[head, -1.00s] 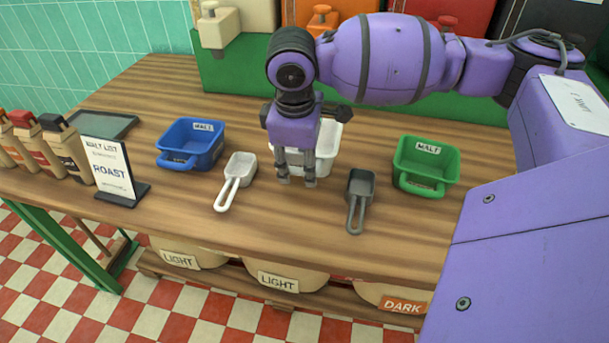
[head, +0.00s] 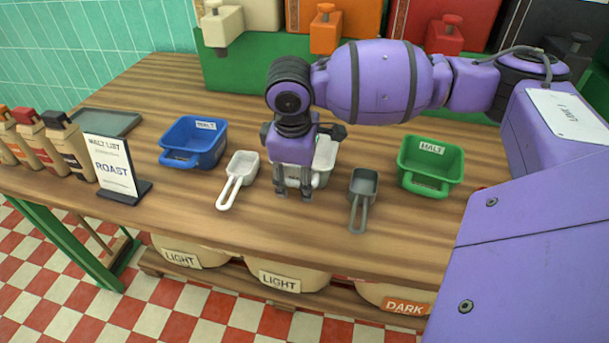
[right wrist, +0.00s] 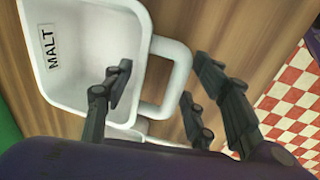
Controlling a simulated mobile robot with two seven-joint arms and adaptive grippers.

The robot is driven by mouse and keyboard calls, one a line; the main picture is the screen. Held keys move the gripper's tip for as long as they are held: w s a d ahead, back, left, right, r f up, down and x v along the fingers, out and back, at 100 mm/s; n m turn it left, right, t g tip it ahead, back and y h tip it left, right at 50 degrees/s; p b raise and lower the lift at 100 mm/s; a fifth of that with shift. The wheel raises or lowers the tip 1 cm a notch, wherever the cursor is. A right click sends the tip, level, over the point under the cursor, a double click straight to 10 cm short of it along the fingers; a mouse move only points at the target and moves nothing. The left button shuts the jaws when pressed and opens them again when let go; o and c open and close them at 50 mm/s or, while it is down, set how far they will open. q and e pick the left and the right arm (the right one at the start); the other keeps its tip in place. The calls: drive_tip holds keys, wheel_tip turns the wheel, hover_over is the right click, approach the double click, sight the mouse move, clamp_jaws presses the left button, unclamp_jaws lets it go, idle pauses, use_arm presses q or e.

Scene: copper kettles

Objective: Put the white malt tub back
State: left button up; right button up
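The white malt tub (head: 326,155) stands on the wooden counter between the white scoop and the dark grey scoop. My right gripper (head: 293,194) hangs in front of it and hides much of it in the head view. In the right wrist view the tub (right wrist: 90,35) looks empty, with a MALT label on its inside wall. Its loop handle shows between the spread fingers of my right gripper (right wrist: 165,98). The gripper is open; I cannot tell whether a finger touches the handle. My left gripper is out of view.
A blue tub (head: 205,155) stands left and a green tub (head: 440,166) right. Between them lie the white scoop (head: 238,178) and dark grey scoop (head: 363,190). A ROAST sign (head: 113,168), bottles (head: 68,148) and a dark tray (head: 105,123) are left. Dispensers (head: 326,30) line the back.

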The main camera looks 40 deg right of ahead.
idle(0.3)
drive_tip(key=shift+r, duration=0.35)
wheel_tip(320, 180, up, 12)
drive_tip(key=s+a+p, duration=0.1)
drive_tip(key=shift+s+a+f+p, duration=0.2)
drive_tip(key=shift+a+f+p, duration=0.05)
drive_tip(key=shift+a+p, duration=0.1)
